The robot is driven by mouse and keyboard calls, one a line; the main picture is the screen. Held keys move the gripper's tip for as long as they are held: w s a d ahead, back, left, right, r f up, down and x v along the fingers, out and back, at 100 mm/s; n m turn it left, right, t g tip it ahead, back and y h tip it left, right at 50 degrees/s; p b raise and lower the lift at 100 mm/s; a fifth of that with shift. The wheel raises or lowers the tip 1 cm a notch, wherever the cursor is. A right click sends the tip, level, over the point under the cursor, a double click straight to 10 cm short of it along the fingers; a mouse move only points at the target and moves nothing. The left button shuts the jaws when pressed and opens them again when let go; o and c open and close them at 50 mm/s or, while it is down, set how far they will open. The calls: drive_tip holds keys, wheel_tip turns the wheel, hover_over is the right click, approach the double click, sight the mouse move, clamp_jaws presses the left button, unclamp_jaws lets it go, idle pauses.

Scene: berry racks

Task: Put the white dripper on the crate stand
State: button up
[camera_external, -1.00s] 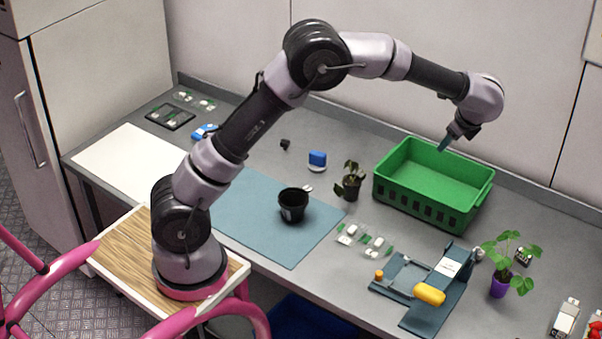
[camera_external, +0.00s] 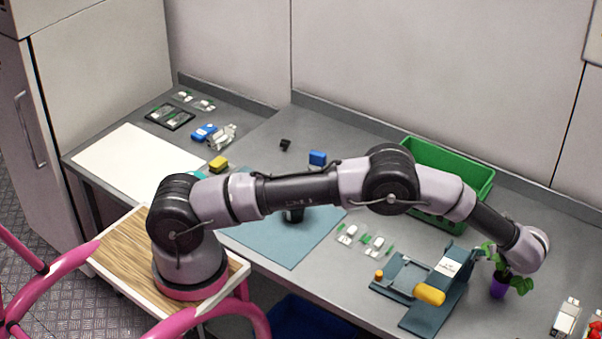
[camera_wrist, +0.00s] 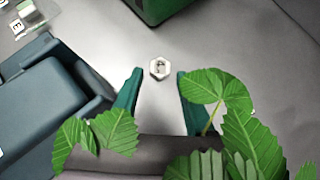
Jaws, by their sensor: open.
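A small white hexagonal piece with a hole, which looks like the white dripper (camera_wrist: 160,68), lies on the grey table in the wrist view. My gripper (camera_wrist: 159,73) is open above it, its two teal fingers on either side of the piece with gaps. The height above the table is hard to tell.
A potted plant (camera_external: 499,288) is right by my wrist, and its leaves (camera_wrist: 250,140) overlap the gripper's lower area in the wrist view. A green crate (camera_external: 478,178) stands behind my forearm. Small clear packets (camera_external: 365,240) lie left of the stand. Bare table is right of the dripper.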

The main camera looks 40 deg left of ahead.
drive_tip(key=x, duration=0.5)
drive_tip(key=shift+w+a+f, duration=0.1)
drive_tip(key=shift+w+f, duration=0.1)
drive_tip(key=shift+f, duration=0.2)
clamp_jaws()
